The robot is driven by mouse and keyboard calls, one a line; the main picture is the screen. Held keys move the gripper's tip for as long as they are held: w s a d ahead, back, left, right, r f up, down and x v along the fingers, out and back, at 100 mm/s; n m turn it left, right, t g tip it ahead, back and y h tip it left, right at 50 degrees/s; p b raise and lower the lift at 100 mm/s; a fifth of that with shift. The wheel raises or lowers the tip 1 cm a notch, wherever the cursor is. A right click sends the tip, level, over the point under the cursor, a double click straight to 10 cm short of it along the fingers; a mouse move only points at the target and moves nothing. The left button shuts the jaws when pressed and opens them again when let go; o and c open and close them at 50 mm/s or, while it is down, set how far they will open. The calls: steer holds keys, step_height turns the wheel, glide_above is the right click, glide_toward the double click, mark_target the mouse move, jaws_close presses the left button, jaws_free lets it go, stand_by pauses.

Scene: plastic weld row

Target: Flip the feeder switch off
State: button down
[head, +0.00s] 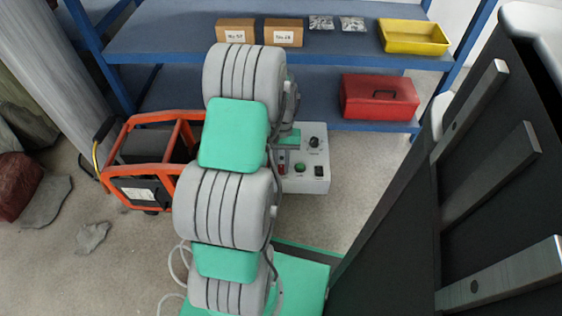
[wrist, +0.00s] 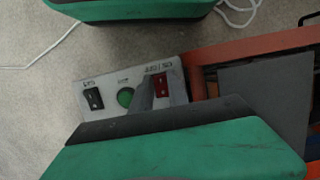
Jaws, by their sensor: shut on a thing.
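A pale grey control panel (head: 310,180) stands right of my arm. It carries a red rocker switch (head: 281,169), a green round button (head: 299,167), a black rocker switch (head: 318,170) and a black knob (head: 314,142). In the wrist view the panel appears turned around, with the black switch (wrist: 93,98), green button (wrist: 125,97) and red switch (wrist: 161,85). My green wrist housing hides the panel's lower part there.
An orange-framed machine (head: 150,165) stands close left of the panel. Behind is a blue shelf (head: 170,40) with two cardboard boxes, a yellow bin (head: 412,37) and a red toolbox (head: 378,97). A large black structure (head: 400,230) fills the right. Grey floor shows between it and the panel.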

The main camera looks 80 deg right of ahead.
mark_target(281, 165)
steer(key=c, duration=1.3)
jaws_free()
steer(key=shift+r, duration=0.1)
steer(key=p+v, duration=0.2)
steer(key=v, duration=0.5)
steer(key=shift+d+r+p, duration=0.1)
steer(key=shift+r+p, duration=0.2)
steer(key=shift+p, duration=0.1)
